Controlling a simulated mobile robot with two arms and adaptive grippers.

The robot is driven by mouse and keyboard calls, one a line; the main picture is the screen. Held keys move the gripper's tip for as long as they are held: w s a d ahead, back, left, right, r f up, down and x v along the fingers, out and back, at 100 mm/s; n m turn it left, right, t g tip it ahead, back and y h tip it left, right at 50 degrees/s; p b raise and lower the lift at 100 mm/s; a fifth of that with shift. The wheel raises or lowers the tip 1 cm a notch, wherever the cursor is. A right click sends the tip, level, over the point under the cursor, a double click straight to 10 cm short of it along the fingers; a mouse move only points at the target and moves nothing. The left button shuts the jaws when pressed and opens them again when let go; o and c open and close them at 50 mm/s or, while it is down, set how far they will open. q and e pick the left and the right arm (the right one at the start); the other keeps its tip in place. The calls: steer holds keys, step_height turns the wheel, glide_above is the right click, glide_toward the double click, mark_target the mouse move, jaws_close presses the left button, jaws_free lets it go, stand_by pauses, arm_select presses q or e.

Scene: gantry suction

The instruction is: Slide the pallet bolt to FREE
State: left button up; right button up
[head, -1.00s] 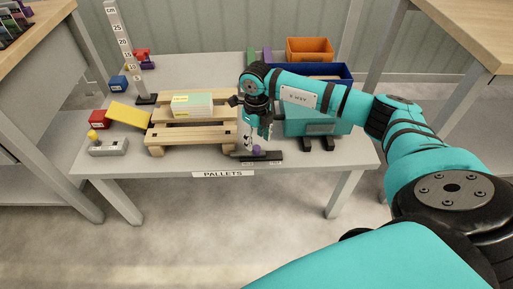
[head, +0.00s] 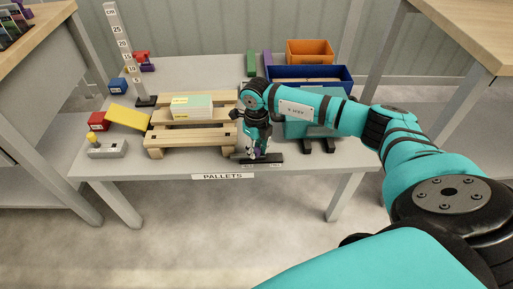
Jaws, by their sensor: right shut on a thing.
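The pallet bolt is a dark rail (head: 272,159) with a purple knob (head: 258,153), at the front edge of the grey table, right of the wooden pallet (head: 190,136). My right gripper (head: 256,152) points down over the rail and is shut on the purple knob, which its fingers mostly hide. Small lettering by the rail is too small to read, so I cannot tell which end is FREE. A pale stack with a yellow marking (head: 192,106) lies on the pallet. My left gripper is not in view.
A teal box (head: 300,129) on dark feet stands close right of the bolt. Blue (head: 340,83) and orange (head: 309,50) bins are behind. A grey switch box with a yellow knob (head: 107,149), a yellow block (head: 127,117) and a height scale (head: 123,50) stand left.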

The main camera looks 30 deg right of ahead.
steer(key=shift+d, duration=0.15)
jaws_close()
steer(key=s+d, duration=0.1)
steer(key=s+d+p, duration=0.1)
steer(key=d, duration=0.1)
steer(key=shift+d+r, duration=0.1)
steer(key=shift+d, duration=0.1)
steer(key=shift+s+d, duration=0.25)
steer(key=shift+d, duration=0.05)
steer(key=o, duration=1)
jaws_free()
steer(key=shift+d, duration=0.1)
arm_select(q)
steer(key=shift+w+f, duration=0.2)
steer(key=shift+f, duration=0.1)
arm_select(e)
step_height(320, 180, up, 12)
steer(key=shift+f, duration=0.1)
